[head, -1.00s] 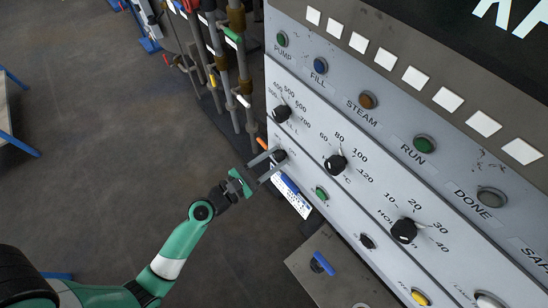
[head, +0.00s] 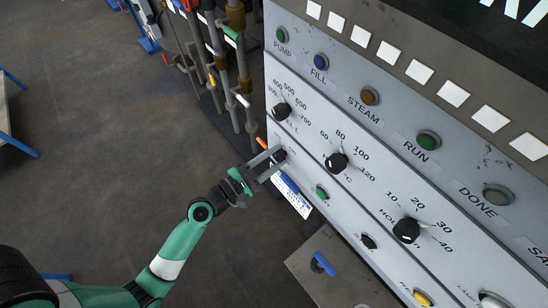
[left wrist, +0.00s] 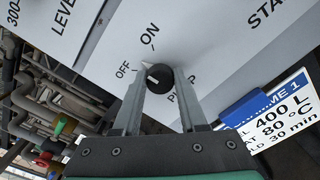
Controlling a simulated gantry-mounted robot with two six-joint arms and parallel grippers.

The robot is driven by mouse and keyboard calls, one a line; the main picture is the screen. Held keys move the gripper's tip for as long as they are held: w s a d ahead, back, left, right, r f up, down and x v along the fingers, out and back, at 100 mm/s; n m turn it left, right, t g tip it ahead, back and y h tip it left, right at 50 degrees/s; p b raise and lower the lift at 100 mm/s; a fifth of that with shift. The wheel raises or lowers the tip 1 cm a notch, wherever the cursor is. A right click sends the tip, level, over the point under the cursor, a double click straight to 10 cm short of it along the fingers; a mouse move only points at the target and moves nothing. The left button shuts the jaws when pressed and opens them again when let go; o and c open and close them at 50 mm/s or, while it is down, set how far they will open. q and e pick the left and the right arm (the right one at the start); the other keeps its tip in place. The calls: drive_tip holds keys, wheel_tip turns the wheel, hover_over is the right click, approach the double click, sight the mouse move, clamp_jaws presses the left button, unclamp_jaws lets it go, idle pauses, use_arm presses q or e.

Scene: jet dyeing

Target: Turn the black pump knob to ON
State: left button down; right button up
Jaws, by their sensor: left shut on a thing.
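The black pump knob (left wrist: 159,77) is on the pale panel, between the two fingertips of my left gripper (left wrist: 160,88) in the left wrist view. The fingers are closed on its sides. The OFF label (left wrist: 123,70) is to the left of the knob and the ON label (left wrist: 150,32) is above it. A white mark on the knob faces left, toward the OFF side; its exact setting is hard to read. In the head view, my left gripper (head: 270,161) reaches the knob (head: 279,155) from the lower left. My right gripper is not in view.
A green start button (head: 321,192) and a blue-clipped recipe card (left wrist: 285,112) are close by. Pipes (head: 243,75) stand behind; open floor lies left.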

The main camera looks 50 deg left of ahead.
use_arm(q)
drive_tip(key=m+b, duration=0.1)
drive_tip(key=m, duration=0.3)
drive_tip(key=shift+m+b, duration=0.45)
drive_tip(key=shift+m, duration=1.35)
drive_tip(key=shift+c, duration=2.2)
unclamp_jaws()
drive_tip(key=shift+s, duration=0.1)
drive_tip(key=s+b, duration=0.2)
drive_tip(key=s, duration=0.9)
drive_tip(key=shift+s, duration=0.2)
